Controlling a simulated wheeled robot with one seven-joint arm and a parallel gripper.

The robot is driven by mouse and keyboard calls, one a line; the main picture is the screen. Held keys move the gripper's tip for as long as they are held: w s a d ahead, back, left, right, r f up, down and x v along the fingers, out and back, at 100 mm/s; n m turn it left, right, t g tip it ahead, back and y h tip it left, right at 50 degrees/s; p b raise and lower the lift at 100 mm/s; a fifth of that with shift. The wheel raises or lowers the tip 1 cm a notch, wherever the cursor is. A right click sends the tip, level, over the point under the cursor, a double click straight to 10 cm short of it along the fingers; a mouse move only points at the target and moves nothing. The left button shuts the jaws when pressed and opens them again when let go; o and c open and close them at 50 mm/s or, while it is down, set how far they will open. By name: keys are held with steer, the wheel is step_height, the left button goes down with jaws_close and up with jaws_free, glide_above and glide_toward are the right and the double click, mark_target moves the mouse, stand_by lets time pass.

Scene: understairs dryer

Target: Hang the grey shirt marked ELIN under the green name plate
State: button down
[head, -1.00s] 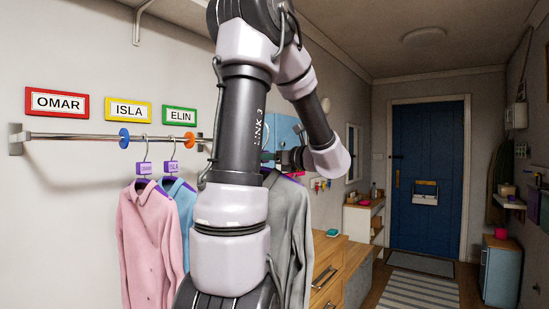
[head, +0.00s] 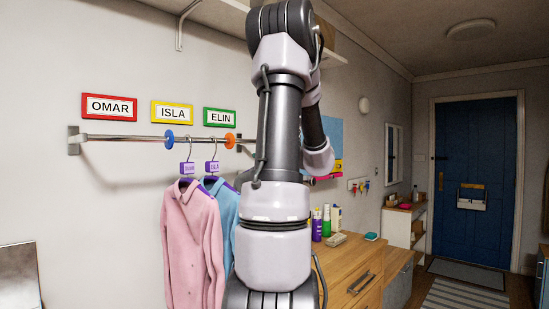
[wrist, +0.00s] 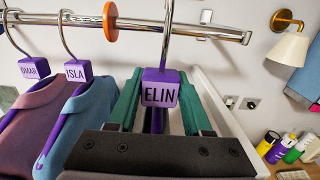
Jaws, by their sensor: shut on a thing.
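The purple ELIN hanger block (wrist: 161,88) sits between the green fingers of my gripper (wrist: 158,92), which is shut on this hanger in the wrist view. Its metal hook (wrist: 173,45) rises in front of the rail, right of the orange disc, and leaves the top of the picture; I cannot tell whether it is over the rail. The grey shirt is hidden behind my arm in the head view. The green ELIN plate (head: 219,117) is on the wall above the rail (head: 125,138), near the orange disc (head: 230,141). My arm hides the gripper there.
The pink OMAR shirt (head: 192,245) and blue ISLA shirt (head: 222,205) hang between the blue disc (head: 169,140) and orange disc. A wooden cabinet (head: 345,262) with bottles stands right of my arm. A wall lamp (wrist: 289,45) is right of the rail's end.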

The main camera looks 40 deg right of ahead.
steer(key=w, duration=0.9)
steer(key=shift+w+a, duration=0.3)
steer(key=shift+a, duration=0.1)
steer(key=shift+w+f, duration=0.1)
steer(key=shift+f, duration=1.3)
